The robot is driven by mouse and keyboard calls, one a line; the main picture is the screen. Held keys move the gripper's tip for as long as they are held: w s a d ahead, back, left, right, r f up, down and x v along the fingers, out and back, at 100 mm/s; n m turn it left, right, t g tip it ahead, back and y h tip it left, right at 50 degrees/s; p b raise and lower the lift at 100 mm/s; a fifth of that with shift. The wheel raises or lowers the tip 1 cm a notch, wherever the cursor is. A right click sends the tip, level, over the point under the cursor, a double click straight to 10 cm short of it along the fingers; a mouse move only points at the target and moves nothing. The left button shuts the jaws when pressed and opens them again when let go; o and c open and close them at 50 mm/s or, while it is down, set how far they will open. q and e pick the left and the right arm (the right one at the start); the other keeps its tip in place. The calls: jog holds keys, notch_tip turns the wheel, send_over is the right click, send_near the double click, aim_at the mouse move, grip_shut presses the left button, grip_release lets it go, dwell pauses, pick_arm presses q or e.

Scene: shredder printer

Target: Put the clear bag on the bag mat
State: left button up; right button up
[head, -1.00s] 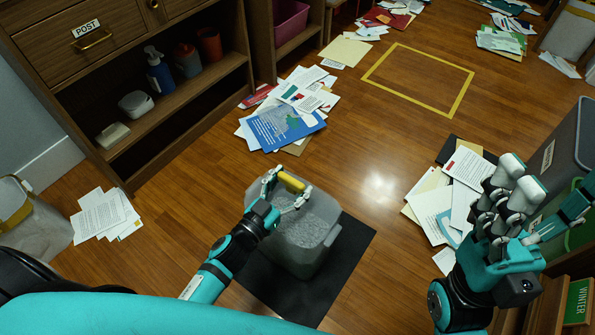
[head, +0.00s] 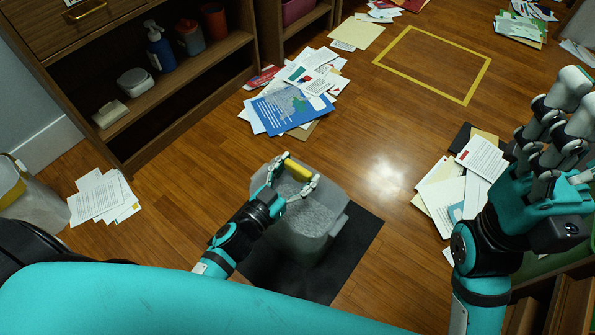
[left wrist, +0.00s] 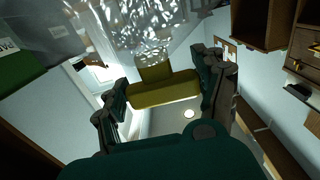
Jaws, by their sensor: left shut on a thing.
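The clear bag (head: 300,232) is a translucent grey, box-like bag with a yellow handle (head: 299,169) and pale shreds inside. It is upright over the black mat (head: 350,250), covering much of it. Whether its base touches the mat I cannot tell. My left gripper (head: 293,180) is shut on the yellow handle at the bag's top. In the left wrist view the handle (left wrist: 165,90) lies between the fingers, with the shiny clear bag (left wrist: 150,30) beyond. My right gripper (head: 560,120) is raised at the right, away from the bag; its finger opening is unclear.
Another bag with a yellow rim (head: 30,200) stands at the far left. Paper piles lie beside the shelf (head: 290,105), at the left (head: 103,197) and near my right arm (head: 450,190). A yellow floor outline (head: 465,102) encloses bare floor.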

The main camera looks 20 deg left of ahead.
pick_arm(q)
jog(key=o, duration=1.8)
jog(key=shift+f, duration=0.1)
jog(key=shift+c, duration=0.2)
